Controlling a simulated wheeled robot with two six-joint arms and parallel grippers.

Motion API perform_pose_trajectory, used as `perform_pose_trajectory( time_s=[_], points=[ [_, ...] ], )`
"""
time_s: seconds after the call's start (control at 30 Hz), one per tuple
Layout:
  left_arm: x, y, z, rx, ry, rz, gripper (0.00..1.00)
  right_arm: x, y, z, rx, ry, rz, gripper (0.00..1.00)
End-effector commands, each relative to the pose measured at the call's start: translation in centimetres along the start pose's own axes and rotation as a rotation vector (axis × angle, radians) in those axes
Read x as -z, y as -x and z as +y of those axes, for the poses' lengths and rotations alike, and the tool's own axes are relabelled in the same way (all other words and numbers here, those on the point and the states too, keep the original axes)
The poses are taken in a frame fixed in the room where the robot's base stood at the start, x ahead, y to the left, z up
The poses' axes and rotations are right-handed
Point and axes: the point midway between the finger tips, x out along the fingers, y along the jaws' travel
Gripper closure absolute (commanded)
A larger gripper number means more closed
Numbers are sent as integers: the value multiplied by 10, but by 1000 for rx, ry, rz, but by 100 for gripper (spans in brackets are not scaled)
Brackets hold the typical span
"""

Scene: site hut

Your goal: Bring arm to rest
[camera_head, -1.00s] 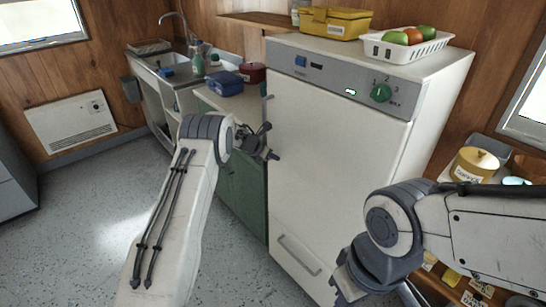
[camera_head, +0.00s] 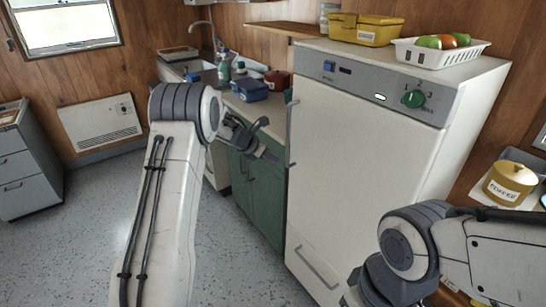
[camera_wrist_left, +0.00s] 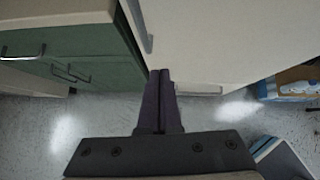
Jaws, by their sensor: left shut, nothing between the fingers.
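My left arm reaches in from the left in the head view. Its gripper (camera_head: 264,145) hangs in front of the green cupboard (camera_head: 258,190), left of the white fridge (camera_head: 360,150). In the left wrist view the two dark fingers (camera_wrist_left: 160,90) lie together, shut and empty, pointing at the gap between the fridge front (camera_wrist_left: 210,35) and the green cupboard (camera_wrist_left: 80,60). They hold nothing. My right arm bends down at the lower right, in front of the fridge; its fingers are outside the picture.
A fridge handle (camera_head: 291,130) sticks out near my left gripper. A yellow box (camera_head: 365,29) and a white basket (camera_head: 440,52) of fruit stand on the fridge. A coffee tin (camera_head: 509,183) is at right. Open floor (camera_head: 90,235) lies at left.

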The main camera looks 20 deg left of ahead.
Motion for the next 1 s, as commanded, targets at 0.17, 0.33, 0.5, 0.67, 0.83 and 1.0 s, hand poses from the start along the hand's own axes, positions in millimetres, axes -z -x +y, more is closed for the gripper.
perform_pose_trajectory(
  time_s=[0.17, 0.33, 0.5, 0.67, 0.83, 1.0],
  points=[
    [-5, 6, -2, -5, 17, -7, 100, 0, 1, 0, 0, 0, 0, 100],
    [-60, 24, -37, -74, 278, -94, 100, 0, 8, -1, 0, 0, 0, 100],
    [-110, 70, -106, -174, 882, -214, 100, 1, 21, -2, 0, 0, 0, 100],
    [-92, 125, -180, -264, 1516, -238, 100, 2, 31, -2, 0, 0, 0, 100],
    [-20, 186, -266, -432, 2139, -149, 100, 2, 42, -3, 0, 0, 0, 100],
    [61, 245, -340, -693, 2572, -5, 100, 3, 50, -4, 0, 0, 0, 100]
  ],
)
